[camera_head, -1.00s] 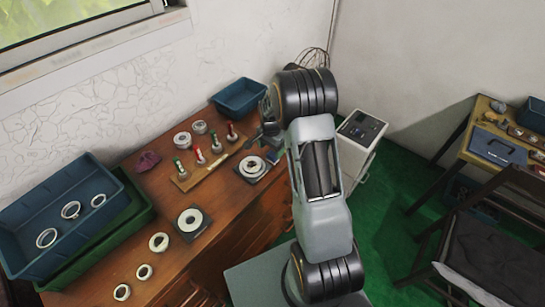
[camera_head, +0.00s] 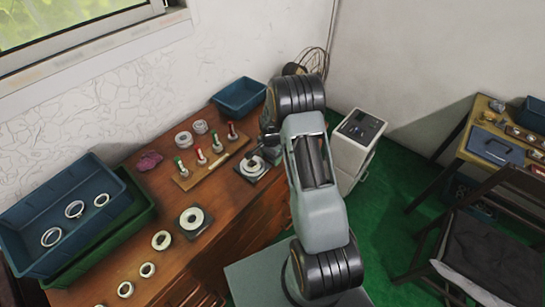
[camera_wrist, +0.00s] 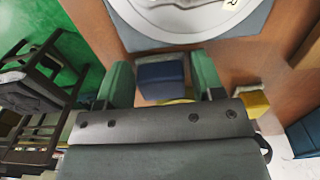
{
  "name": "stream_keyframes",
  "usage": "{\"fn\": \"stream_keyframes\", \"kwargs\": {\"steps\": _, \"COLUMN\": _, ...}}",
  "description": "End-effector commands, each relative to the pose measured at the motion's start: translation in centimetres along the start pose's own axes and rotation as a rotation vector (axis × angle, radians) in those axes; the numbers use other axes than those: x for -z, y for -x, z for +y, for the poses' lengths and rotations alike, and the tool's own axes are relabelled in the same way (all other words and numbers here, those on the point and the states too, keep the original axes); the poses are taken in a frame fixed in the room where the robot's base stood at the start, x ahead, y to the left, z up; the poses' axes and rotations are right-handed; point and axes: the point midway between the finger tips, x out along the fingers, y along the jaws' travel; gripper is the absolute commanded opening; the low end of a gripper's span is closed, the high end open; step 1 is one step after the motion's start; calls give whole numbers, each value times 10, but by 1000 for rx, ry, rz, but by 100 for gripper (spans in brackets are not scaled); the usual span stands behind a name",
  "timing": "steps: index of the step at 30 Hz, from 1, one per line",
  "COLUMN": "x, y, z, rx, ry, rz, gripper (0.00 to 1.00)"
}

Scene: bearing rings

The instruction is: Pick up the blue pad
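The blue pad (camera_wrist: 160,72) is a small dark blue block in the wrist view, with a lighter grey-blue top face. My gripper (camera_wrist: 163,70) is open, with one green finger on each side of the pad. Narrow gaps seem to show between fingers and pad; whether they are level with it is hard to tell. In the head view my gripper (camera_head: 262,147) is low over the bench, beside the right dark plate with a ring (camera_head: 252,168). The pad is not visible there, probably hidden by my arm.
A yellow block (camera_wrist: 255,101) lies right of my fingers in the wrist view. A rack of red- and green-topped pegs (camera_head: 210,168) and a blue bin (camera_head: 238,97) stand nearby on the wooden bench. Blue and green trays (camera_head: 30,215) are at far left.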

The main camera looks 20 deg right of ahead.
Motion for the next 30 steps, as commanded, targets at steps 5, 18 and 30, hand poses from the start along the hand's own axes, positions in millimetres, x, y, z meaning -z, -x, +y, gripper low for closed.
{"fn": "stream_keyframes", "kwargs": {"steps": 5, "x": 0, "y": 0, "z": 0, "rx": 0, "ry": 0, "rz": 0, "gripper": 44}}
{"fn": "stream_keyframes", "kwargs": {"steps": 18, "x": 0, "y": 2, "z": 0, "rx": 0, "ry": 0, "rz": 0, "gripper": 29}}
{"fn": "stream_keyframes", "kwargs": {"steps": 30, "x": -4, "y": 51, "z": 17, "rx": 3, "ry": -3, "rz": 2, "gripper": 29}}
